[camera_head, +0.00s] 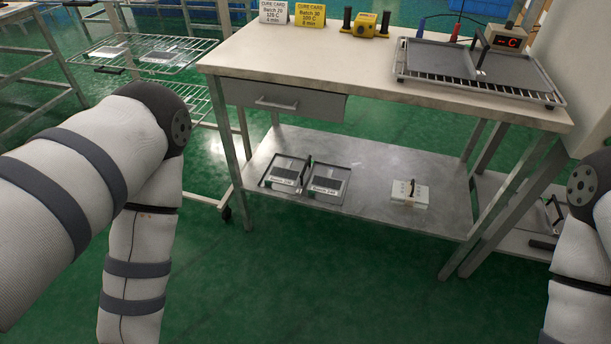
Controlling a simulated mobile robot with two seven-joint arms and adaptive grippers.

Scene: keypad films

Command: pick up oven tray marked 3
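I can read no number 3 on any tray. A wide shallow tray (444,82) with dark sheets and a wire rim lies on the workbench top. Two small metal trays, a left one (264,184) and a right one (316,201), sit side by side on the lower shelf. Each holds a dark panel with a pale label too small to read and an upright dark handle. Pale and dark flat items (163,57) lie on the wire rack at the left. My two arms show at the left and right edges, but neither gripper is in view.
The workbench (300,54) has a shut drawer (283,101). On top are white (273,12) and yellow (310,14) cure cards, a yellow device (365,25) and a red-lit display (508,42). A white block (409,193) sits on the lower shelf (375,165). Green floor in front is clear.

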